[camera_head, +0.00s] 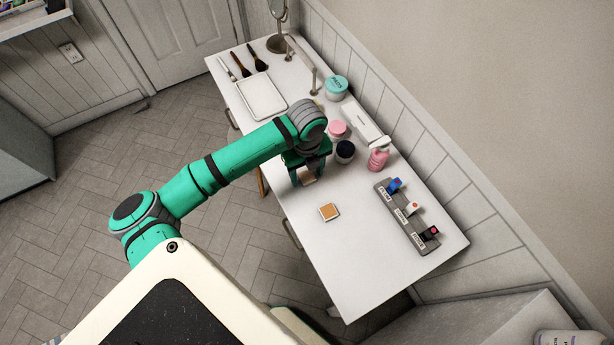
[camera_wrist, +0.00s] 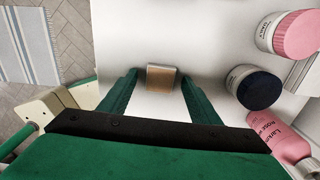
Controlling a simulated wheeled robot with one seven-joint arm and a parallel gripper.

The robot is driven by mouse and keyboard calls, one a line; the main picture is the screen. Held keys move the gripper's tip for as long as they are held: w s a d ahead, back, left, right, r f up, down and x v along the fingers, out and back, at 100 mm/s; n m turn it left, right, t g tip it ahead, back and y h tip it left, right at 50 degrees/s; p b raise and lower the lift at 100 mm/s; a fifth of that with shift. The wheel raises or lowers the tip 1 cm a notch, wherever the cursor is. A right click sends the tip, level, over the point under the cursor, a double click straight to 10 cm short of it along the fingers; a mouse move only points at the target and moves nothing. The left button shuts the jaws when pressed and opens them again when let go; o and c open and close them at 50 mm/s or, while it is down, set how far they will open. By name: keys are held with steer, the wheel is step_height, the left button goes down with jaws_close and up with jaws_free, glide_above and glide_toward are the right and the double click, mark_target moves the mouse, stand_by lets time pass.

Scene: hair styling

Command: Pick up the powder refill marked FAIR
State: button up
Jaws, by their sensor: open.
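A small square powder refill (camera_wrist: 161,78) with a tan face lies on the white table between and just beyond my fingertips in the wrist view. In the head view this refill (camera_head: 309,178) is partly hidden under my gripper (camera_head: 307,171). My gripper (camera_wrist: 159,82) is open, its two green fingers on either side of the refill, with nothing held. I cannot read a FAIR marking on either refill.
A dark-lidded jar (camera_head: 345,151), a pink-lidded jar (camera_head: 338,130) and a pink bottle (camera_head: 378,160) stand right of my gripper. A white tray (camera_head: 262,98) lies farther back.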

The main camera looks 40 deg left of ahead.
steer(key=c, duration=1.1)
steer(key=shift+r, duration=0.1)
